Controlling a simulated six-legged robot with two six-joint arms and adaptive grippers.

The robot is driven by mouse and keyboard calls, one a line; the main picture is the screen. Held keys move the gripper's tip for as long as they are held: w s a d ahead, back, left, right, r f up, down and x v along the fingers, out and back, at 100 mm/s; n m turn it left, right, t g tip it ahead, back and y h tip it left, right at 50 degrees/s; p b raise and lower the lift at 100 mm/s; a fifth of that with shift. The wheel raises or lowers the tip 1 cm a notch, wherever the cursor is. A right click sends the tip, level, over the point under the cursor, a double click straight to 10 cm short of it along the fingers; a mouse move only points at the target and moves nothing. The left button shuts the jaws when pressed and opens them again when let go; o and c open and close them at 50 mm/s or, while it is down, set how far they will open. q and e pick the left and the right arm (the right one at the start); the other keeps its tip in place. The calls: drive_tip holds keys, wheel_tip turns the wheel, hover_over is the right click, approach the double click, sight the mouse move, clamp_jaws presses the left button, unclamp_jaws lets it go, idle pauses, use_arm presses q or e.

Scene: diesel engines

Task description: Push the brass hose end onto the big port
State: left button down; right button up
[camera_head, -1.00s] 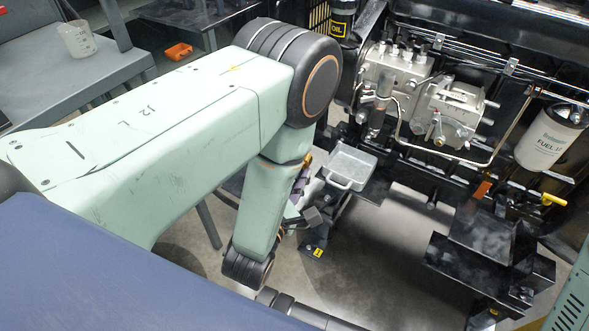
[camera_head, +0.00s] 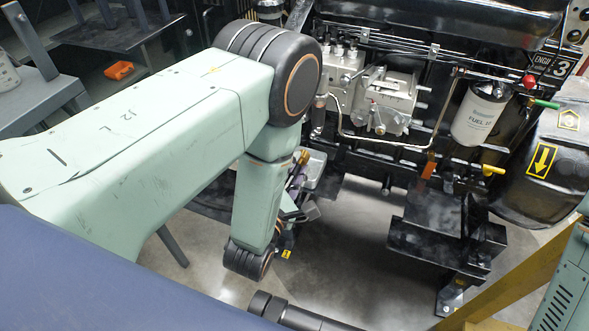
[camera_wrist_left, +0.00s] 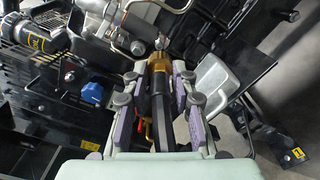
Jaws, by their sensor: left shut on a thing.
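My left gripper (camera_wrist_left: 160,82) is shut on the brass hose end (camera_wrist_left: 158,66), which points away from the wrist camera with a black hose body (camera_wrist_left: 160,104) behind it. A small silver fitting (camera_wrist_left: 161,43) shows just beyond the brass tip. I cannot tell whether they touch, or whether this fitting is the big port. In the head view the left gripper (camera_head: 300,196) is mostly hidden behind my left arm, below the silver fuel pump (camera_head: 385,100) on the engine.
A grey metal tray (camera_wrist_left: 205,88) is close to the right of the gripper, and a blue cap (camera_wrist_left: 92,92) is to its left. A white fuel filter (camera_head: 478,115) and a black step-like block (camera_head: 440,235) are farther right. Bare floor (camera_head: 350,260) shows below the engine.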

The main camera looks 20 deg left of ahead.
use_arm(q)
drive_tip(key=shift+w+a+f+b, duration=0.1)
drive_tip(key=shift+w+a+b, duration=0.1)
drive_tip(key=shift+w+b, duration=0.4)
drive_tip(key=w+b, duration=0.2)
drive_tip(key=w, duration=0.3)
drive_tip(key=shift+w+d, duration=0.1)
drive_tip(key=shift+d, duration=0.05)
drive_tip(key=shift+w, duration=0.1)
drive_tip(key=shift+w, duration=0.4)
idle(0.8)
drive_tip(key=shift+w+p, duration=0.15)
drive_tip(key=shift+p, duration=0.35)
drive_tip(key=c, duration=1)
unclamp_jaws()
drive_tip(key=shift+c, duration=0.4)
